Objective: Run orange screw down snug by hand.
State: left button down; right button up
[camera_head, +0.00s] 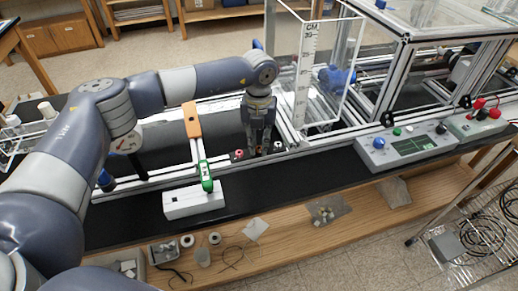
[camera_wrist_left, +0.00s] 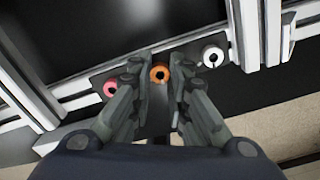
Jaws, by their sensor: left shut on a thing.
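The orange screw (camera_wrist_left: 160,74) sits in a dark plate (camera_wrist_left: 150,95) on the aluminium frame, between a pink-red screw (camera_wrist_left: 109,89) and a white screw (camera_wrist_left: 213,57). My left gripper (camera_head: 257,146) points down at the plate, and its two fingers are on either side of the orange screw, shut on it. In the head view the fingers mostly hide the orange screw. The red screw (camera_head: 239,154) and white screw (camera_head: 278,146) show on either side of the gripper. The pictures do not show how deep the orange screw sits. My right gripper is not in view.
A clear box with a scale (camera_head: 302,75) stands close right of my left gripper. A control box (camera_head: 408,147) stands right. The black bench front between is clear.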

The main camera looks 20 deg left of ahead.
aim_at(259, 150)
pick_arm(q)
jog(key=m+b, duration=0.3)
jog(key=m, duration=0.1)
jog(key=shift+m, duration=0.3)
jog(key=shift+w+r+m+b, duration=0.1)
jog(key=shift+r+m+b, duration=0.1)
jog(key=shift+m+b, duration=0.2)
jog(key=c, duration=1.5)
grip_release()
jog(key=shift+f, duration=0.1)
notch_tip(259, 150, up, 12)
jog(key=shift+r, duration=0.1)
